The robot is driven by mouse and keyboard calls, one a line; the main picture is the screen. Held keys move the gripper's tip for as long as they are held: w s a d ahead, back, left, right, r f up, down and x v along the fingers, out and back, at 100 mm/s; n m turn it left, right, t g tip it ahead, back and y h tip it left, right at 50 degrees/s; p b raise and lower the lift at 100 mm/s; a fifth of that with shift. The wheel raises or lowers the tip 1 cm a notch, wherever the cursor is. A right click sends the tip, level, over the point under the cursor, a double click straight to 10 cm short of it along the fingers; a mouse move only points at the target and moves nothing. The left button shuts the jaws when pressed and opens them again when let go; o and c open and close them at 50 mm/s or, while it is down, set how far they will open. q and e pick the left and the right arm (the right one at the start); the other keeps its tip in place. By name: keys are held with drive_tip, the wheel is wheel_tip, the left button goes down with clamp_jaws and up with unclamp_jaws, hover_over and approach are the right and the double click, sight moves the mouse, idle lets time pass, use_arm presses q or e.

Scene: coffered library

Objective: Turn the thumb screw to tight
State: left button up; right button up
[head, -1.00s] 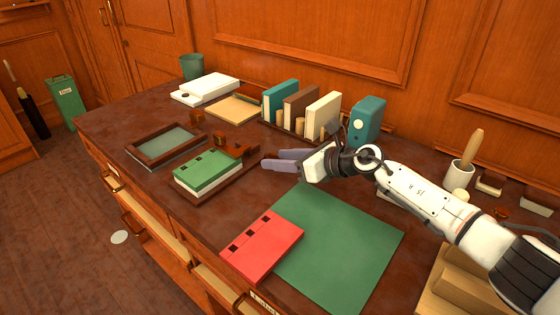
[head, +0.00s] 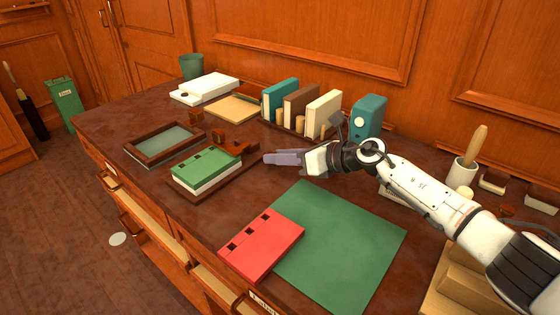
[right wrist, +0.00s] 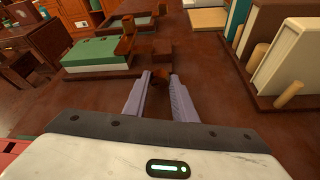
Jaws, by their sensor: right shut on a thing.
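A green book with a white page block (head: 207,170) lies on a dark wooden base (head: 212,192), with brown wooden blocks (head: 232,146) at its far right corner. My right gripper (head: 268,158) is at the right of this base, with its fingers pointing left. In the right wrist view, a small brown thumb screw (right wrist: 158,77) sits between the fingertips (right wrist: 160,82), and the gripper is shut on it. The fingers hide part of the screw, and its turn angle cannot be read. My left gripper is not in view.
A dark wooden frame (head: 165,145) lies left of the green book. Upright books (head: 300,107) and a teal binder (head: 368,118) stand behind my gripper. A red book (head: 262,246) overlaps a green mat (head: 345,240) in front.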

drive_tip(key=o, duration=1)
drive_tip(key=shift+o, duration=0.2)
drive_tip(key=p+v, duration=0.1)
drive_tip(key=v, duration=0.9)
drive_tip(key=shift+s+d, duration=0.15)
